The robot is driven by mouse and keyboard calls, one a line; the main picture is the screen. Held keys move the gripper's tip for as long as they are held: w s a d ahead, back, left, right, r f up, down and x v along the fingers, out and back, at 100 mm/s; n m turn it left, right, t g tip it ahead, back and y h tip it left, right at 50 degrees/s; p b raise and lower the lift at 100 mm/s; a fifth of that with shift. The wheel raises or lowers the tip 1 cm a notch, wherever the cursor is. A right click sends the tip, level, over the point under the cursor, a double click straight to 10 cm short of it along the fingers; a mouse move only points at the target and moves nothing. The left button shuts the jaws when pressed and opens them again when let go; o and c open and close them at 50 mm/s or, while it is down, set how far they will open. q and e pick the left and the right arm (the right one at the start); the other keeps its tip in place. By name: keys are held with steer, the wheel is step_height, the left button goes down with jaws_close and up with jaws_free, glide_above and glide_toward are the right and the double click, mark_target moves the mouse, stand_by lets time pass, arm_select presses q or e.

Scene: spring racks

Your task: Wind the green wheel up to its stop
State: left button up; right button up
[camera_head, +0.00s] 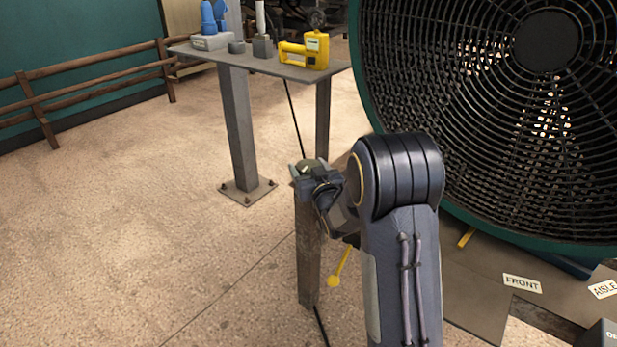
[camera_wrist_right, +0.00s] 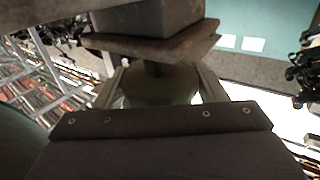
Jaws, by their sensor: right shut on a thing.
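A small dull-green round part, seemingly the green wheel (camera_head: 306,166), sits at the top of a short grey post (camera_head: 308,260) in the head view. My right gripper (camera_head: 308,172) reaches it from the right and is shut on it. In the right wrist view the green wheel (camera_wrist_right: 160,84) lies between the two fingers of my right gripper (camera_wrist_right: 162,82), partly hidden behind the gripper's body. Any mark or stop on the wheel is hidden. My left gripper is not in view.
A large black fan (camera_head: 490,140) with a green rim stands close on the right. A yellow-ended lever (camera_head: 335,280) hangs beside the post. A table (camera_head: 250,62) behind carries a yellow device (camera_head: 305,50) and blue-topped items (camera_head: 212,25). Floor at left is clear.

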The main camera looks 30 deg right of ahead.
steer(key=shift+n+y+b, duration=0.55)
steer(key=shift+n+y, duration=0.15)
steer(key=shift+y, duration=0.4)
steer(key=o, duration=1)
steer(key=shift+s+a+p, duration=0.2)
steer(key=shift+s+p, duration=0.45)
steer(key=shift+s, duration=3.25)
